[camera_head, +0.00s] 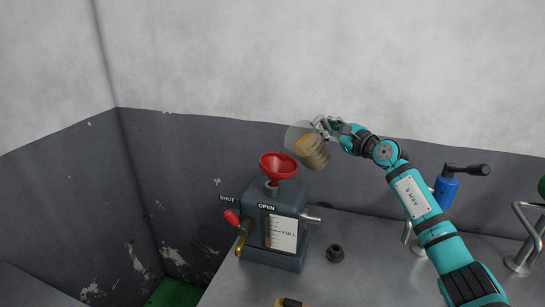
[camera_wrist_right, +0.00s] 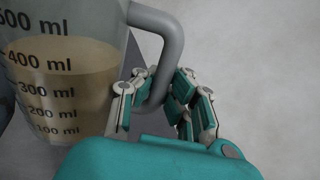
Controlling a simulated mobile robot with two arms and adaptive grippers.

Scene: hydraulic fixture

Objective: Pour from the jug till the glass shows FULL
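A clear jug (camera_head: 307,145) with tan liquid is up to the right of the red funnel (camera_head: 278,165), tilted toward it. My right gripper (camera_head: 326,127) is shut on the jug's handle (camera_wrist_right: 172,45). In the right wrist view the jug (camera_wrist_right: 60,85) shows liquid near the 400 ml mark. I see no stream between jug and funnel. The funnel sits on top of a grey hydraulic unit (camera_head: 283,262). Its sight glass (camera_head: 267,230) stands beside a white plate marked FULL; the level is too small to read surely. A red-handled lever (camera_head: 232,218) is near the SHUT label. My left gripper is not in view.
A dark cap (camera_head: 335,253) lies on the metal bench (camera_head: 365,275) right of the unit. A blue part with a black handle (camera_head: 446,188) and metal pipes (camera_head: 522,262) stand farther right. Grey-and-white walls are close behind.

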